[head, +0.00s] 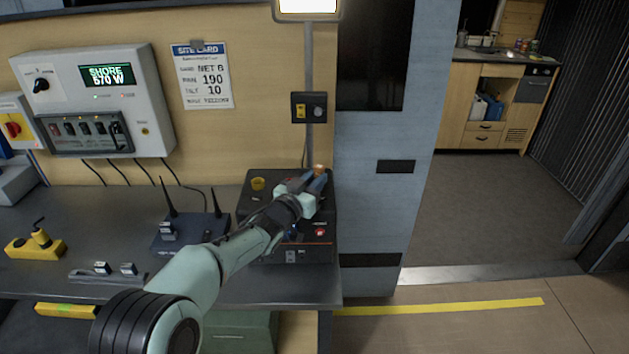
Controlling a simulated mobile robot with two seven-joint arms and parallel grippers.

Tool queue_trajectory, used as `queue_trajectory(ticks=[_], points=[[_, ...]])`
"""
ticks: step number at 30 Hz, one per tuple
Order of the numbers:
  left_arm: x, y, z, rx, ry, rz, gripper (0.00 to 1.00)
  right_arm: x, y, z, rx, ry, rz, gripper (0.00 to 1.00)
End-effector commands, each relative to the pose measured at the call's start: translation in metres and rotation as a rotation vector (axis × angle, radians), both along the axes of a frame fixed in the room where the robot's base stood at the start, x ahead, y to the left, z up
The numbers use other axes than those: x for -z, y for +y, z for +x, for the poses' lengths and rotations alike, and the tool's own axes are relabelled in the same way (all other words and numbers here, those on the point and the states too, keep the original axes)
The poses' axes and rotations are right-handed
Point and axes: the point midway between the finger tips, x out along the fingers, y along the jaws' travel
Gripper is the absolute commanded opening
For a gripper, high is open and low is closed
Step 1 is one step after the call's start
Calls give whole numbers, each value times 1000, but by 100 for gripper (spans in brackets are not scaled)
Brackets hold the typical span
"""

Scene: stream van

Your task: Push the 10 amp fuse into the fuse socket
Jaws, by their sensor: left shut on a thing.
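My left gripper (316,182) reaches over the right back part of a black box (250,212) on the bench. It is shut on a small orange-brown piece (319,170) that shows at its fingertips. This piece looks like the fuse, but no rating can be read on it. The fuse socket cannot be made out; my gripper and forearm cover part of the box top. A yellow round part (258,184) and a red button (320,232) show on the box. My right gripper is not in view.
A black device with two antennas (190,236) stands left of the box. A grey tray (85,277) with two small labelled pieces and a yellow block (36,246) lie farther left. A switch plate (309,107) is on the wall behind. The bench's right edge is close to the box.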

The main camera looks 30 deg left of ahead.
Motion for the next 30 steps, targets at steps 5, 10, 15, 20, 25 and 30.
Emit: queue_trajectory(ticks=[5, 10, 15, 20, 25, 30], points=[[7, 0, 0, -1, 4, 0, 0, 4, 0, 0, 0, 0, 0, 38], [8, 0, 0, -1, 9, 1, 0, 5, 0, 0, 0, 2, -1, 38], [11, 0, 0, 0, 14, 1, 0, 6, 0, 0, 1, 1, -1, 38], [10, -1, 0, 0, 17, 2, 0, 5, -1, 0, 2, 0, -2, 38], [4, -1, 0, 0, 17, 2, 0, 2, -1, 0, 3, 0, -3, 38], [-6, -1, 0, 0, 12, 1, 0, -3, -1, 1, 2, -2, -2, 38]])
